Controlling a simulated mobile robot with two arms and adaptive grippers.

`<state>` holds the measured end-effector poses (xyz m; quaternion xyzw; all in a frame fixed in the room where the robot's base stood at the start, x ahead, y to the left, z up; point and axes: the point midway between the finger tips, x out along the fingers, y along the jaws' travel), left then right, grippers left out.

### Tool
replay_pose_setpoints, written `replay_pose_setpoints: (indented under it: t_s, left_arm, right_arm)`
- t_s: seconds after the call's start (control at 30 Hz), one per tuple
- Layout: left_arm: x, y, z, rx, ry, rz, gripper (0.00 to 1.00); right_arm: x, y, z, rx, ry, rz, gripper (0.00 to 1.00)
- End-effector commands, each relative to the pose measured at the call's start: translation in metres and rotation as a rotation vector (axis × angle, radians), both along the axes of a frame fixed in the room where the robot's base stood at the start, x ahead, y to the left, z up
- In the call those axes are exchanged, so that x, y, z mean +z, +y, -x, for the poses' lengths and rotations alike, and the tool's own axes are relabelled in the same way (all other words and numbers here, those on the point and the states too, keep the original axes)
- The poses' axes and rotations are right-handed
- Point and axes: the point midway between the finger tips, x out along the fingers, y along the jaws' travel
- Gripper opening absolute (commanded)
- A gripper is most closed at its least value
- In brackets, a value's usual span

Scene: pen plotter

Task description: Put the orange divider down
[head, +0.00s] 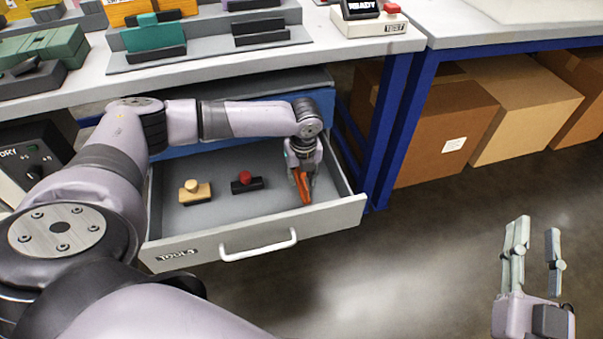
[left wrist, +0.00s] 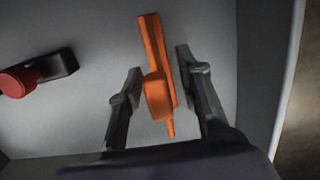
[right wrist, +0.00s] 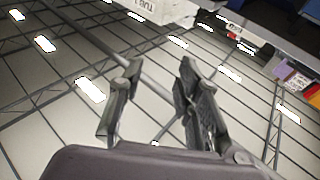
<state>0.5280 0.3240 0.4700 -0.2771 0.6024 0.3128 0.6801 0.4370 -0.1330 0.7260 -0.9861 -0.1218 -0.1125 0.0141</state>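The orange divider (head: 303,188) is in the right part of the open drawer (head: 330,212). In the left wrist view the orange divider (left wrist: 156,75) lies between my left fingers, with a gap on each side; its pose against the drawer floor is hard to tell. My left gripper (head: 301,176) points down into the drawer around it, with the fingers (left wrist: 163,80) apart. My right gripper (head: 536,245) is open and empty, out over the floor at the right; its fingers also show apart in the right wrist view (right wrist: 160,75).
A tan block with a knob (head: 195,192) and a black block with a red knob (head: 246,183) are in the drawer, left of the divider. The workbench (head: 250,62) is above, with a blue leg (head: 385,130) at right. Cardboard boxes (head: 440,125) stand behind.

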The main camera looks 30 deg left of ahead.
Motion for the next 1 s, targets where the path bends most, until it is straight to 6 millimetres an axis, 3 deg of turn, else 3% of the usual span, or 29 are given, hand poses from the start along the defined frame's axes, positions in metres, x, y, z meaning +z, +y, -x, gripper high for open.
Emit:
replay_pose_setpoints:
  t_s: [0.17,0.57,1.0]
  left_arm:
    - [0.007,0.000,0.000,0.000,-0.001,0.000,0.33]
    - [0.052,-0.004,0.003,0.000,-0.001,0.001,0.33]
    - [0.104,-0.009,0.007,0.001,-0.002,0.001,0.33]
  right_arm:
    - [-0.001,0.000,-0.001,0.001,0.012,0.003,0.32]
    - [-0.072,-0.012,0.004,-0.024,0.398,0.103,0.32]
    - [-0.145,-0.034,0.048,-0.052,0.833,0.205,0.32]
